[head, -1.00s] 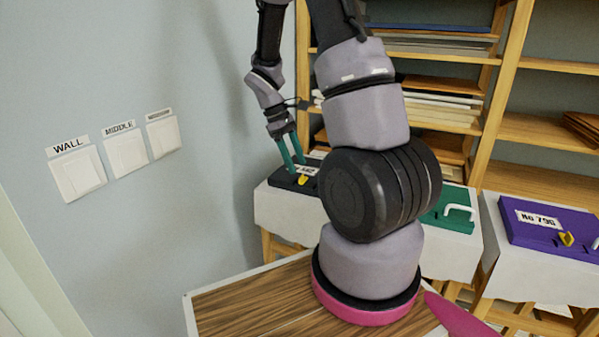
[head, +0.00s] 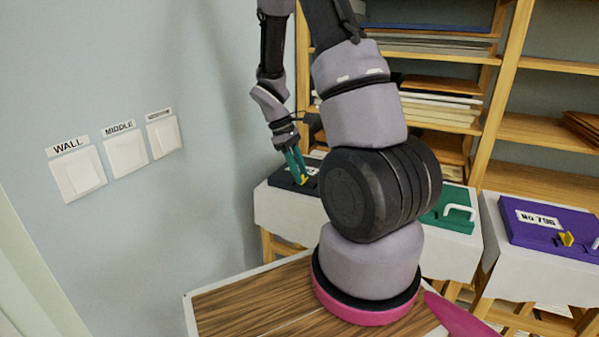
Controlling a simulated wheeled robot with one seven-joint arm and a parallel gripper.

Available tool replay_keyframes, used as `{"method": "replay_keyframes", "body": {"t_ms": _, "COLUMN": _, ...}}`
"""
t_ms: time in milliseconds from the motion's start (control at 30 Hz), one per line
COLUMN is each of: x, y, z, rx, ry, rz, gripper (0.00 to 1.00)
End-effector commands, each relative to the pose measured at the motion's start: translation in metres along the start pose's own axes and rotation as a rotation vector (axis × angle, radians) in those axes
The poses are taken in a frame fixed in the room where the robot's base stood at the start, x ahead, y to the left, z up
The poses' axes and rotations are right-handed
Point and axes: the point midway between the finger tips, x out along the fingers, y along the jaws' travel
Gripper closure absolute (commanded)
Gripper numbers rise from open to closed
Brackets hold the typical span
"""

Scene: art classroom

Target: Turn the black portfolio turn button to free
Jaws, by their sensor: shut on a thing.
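The black portfolio (head: 279,180) lies on a white-covered stand at the back left, against the wall side. Its yellow turn button (head: 304,182) shows at the tips of my gripper (head: 299,178). My gripper's teal fingers point down and are closed together on the button. My own arm hides the right part of the black portfolio, and the fingers cover most of the button, so its exact angle cannot be told.
A green portfolio (head: 452,211) and a purple portfolio (head: 552,230) lie on covered stands to the right. Wooden shelves (head: 490,105) stand behind. Wall switches (head: 126,154) are at the left. A wood-topped surface (head: 245,301) is in front.

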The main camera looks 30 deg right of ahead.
Motion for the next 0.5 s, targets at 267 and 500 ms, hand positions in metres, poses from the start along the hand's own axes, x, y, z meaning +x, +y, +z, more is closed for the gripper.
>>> {"method": "replay_keyframes", "body": {"t_ms": 267, "x": 0.0003, "y": 0.0010, "z": 0.0004, "rx": 0.085, "ry": -0.001, "rz": -0.036, "gripper": 1.00}}
{"method": "replay_keyframes", "body": {"t_ms": 500, "x": 0.0005, "y": 0.0025, "z": 0.0004, "rx": 0.257, "ry": 0.000, "rz": -0.107, "gripper": 1.00}}
